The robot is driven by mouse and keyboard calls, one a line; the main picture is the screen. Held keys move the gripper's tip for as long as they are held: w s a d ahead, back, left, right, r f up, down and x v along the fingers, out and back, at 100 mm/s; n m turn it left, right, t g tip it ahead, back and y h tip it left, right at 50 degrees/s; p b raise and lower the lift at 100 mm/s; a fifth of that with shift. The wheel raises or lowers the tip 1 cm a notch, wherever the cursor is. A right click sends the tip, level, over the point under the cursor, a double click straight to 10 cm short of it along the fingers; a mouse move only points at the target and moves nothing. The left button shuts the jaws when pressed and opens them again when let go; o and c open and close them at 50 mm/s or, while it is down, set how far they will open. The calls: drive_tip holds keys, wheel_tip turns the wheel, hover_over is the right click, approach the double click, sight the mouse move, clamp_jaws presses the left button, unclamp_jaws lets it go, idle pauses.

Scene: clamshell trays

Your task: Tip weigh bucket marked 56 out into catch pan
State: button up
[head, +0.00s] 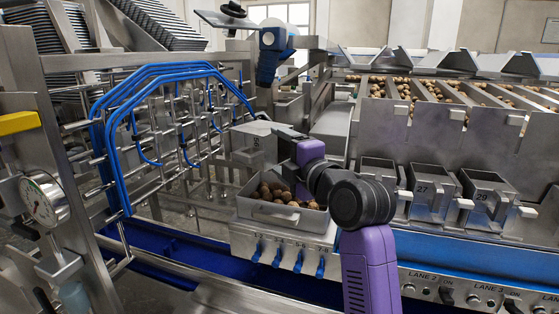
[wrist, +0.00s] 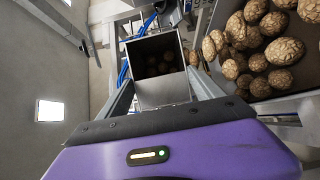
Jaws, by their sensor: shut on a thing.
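My gripper (wrist: 160,95) is shut on a square grey metal weigh bucket (wrist: 163,92), whose walls sit between the fingers in the wrist view. Its open mouth faces the camera, with a dark inside and a few brown nuts low in it. In the head view the bucket (head: 250,135) is held up and looks tilted, above and left of the catch pan; its marking is too small to read surely. The catch pan (head: 283,216) is a shallow grey tray holding a heap of brown nuts. My arm partly hides the gripper.
Two buckets marked 27 (head: 423,190) and 29 (head: 482,197) hang at the right under the nut lanes (head: 430,90). A frame of bent blue tubes (head: 150,72) stands at the left. Blue knobs (head: 277,257) line the front below the pan.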

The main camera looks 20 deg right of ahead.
drive_tip(key=shift+s+d+f+m+t+b, duration=0.2)
drive_tip(key=shift+f+m+t+b, duration=0.3)
drive_tip(key=shift+b, duration=1.3)
drive_tip(key=shift+s+d+f+m+t+b, duration=0.25)
drive_tip(key=shift+t+b, duration=0.45)
drive_tip(key=shift+b, duration=1.1)
drive_tip(key=shift+a+t+b, duration=0.1)
drive_tip(key=shift+t+b, duration=0.3)
drive_tip(key=shift+b, duration=0.65)
